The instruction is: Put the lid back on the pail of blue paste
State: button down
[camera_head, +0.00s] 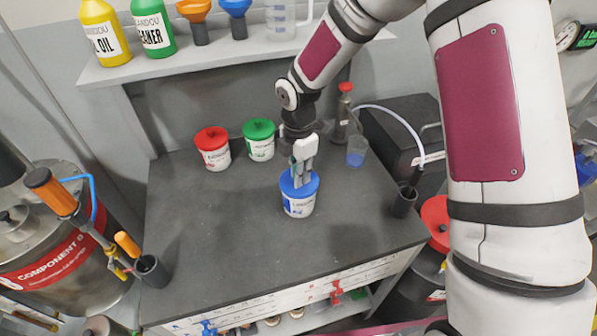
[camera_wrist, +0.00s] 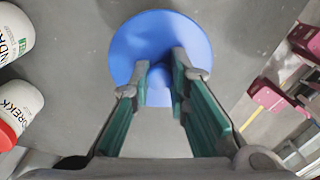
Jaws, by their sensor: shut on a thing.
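The white pail with a blue label (camera_head: 298,207) stands upright on the dark bench top. The round blue lid (camera_head: 312,184) is over the pail's mouth, looking about level; I cannot tell whether it is fully seated. My gripper (camera_head: 299,178) points down from above and is shut on the lid's central knob. In the wrist view the blue lid (camera_wrist: 135,42) shows as a disc, with the knob between the fingers of my gripper (camera_wrist: 163,72). The lid hides the paste and the pail in that view.
A red-lidded pail (camera_head: 213,150) and a green-lidded pail (camera_head: 259,141) stand behind, to the left. A clear blue-tinted beaker (camera_head: 356,152), a red-topped bottle (camera_head: 344,115) and a dark cup (camera_head: 404,201) are to the right. The bench's front left (camera_head: 220,255) is clear.

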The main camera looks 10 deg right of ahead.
dwell(0.9)
jog(key=c, duration=1)
grip_release()
jog(key=shift+o, duration=0.2)
jog(key=shift+r+p, duration=0.7)
jog(key=shift+r, duration=2.75)
jog(key=shift+c, duration=0.6)
grip_shut()
